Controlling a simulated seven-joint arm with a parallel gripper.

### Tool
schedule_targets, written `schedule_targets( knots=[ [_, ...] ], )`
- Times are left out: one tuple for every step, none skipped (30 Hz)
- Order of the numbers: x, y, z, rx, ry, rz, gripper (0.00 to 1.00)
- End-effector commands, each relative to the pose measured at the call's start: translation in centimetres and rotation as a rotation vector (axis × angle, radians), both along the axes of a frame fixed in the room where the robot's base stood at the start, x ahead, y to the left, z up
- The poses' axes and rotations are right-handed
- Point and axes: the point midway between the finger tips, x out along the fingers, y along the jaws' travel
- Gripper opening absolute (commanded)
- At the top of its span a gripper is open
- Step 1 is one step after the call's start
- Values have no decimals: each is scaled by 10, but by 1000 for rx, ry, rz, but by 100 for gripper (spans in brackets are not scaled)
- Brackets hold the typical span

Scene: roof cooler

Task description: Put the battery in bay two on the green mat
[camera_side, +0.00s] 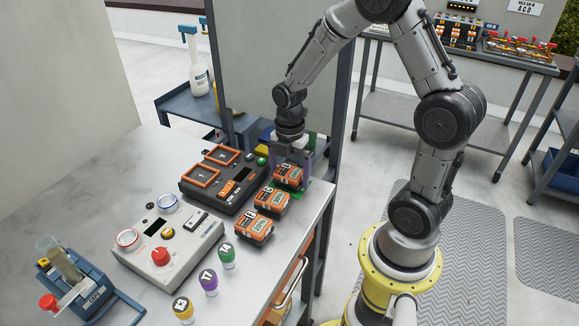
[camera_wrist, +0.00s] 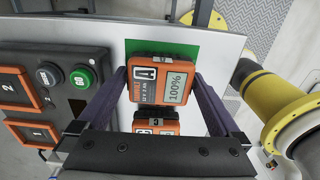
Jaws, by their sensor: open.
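An orange and dark battery marked A, with a 100% display (camera_wrist: 165,85), lies on the green mat (camera_wrist: 190,50). It also shows in the side view (camera_side: 289,175). My gripper (camera_side: 292,162) is down over it, open. In the wrist view its fingers (camera_wrist: 160,88) stand on either side of the battery, with narrow gaps. Bay two (camera_side: 221,155) of the dark charger is an orange frame around a dark floor with its number showing; no battery is seen in it. Its label also shows at the left of the wrist view (camera_wrist: 8,87).
Two more orange batteries (camera_side: 272,200) (camera_side: 254,227) stand in a row toward the camera; one (camera_wrist: 155,126) is close below battery A in the wrist view. Bay one (camera_side: 201,175) looks empty. A grey control box (camera_side: 168,245) and several coloured-top bottles (camera_side: 209,280) stand nearer.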

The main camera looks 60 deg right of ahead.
Motion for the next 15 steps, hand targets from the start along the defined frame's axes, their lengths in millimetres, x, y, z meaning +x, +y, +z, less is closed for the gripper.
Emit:
schedule_targets(
  knots=[
    [0, 0, 3, -1, -2, 0, 100],
    [1, 0, 5, -1, -3, 0, 100],
    [1, 0, 9, -1, -4, 0, 100],
    [1, 0, 13, -1, -4, 0, 100],
    [1, 0, 18, -2, -6, 0, 100],
    [1, 0, 25, -2, -7, 0, 100],
    [1, 0, 31, -2, -7, 0, 100],
    [1, 0, 37, -2, -7, 0, 100],
    [1, 0, 46, -2, -8, 0, 100],
    [1, 0, 52, -2, -7, 0, 100],
    [1, 0, 59, -2, -7, 0, 100],
    [2, -1, 68, -2, -8, 0, 100],
    [1, 0, 74, -2, -7, 0, 100],
    [1, 0, 80, -2, -7, 0, 100],
    [1, 0, 87, -2, -6, 0, 100]
  ],
)
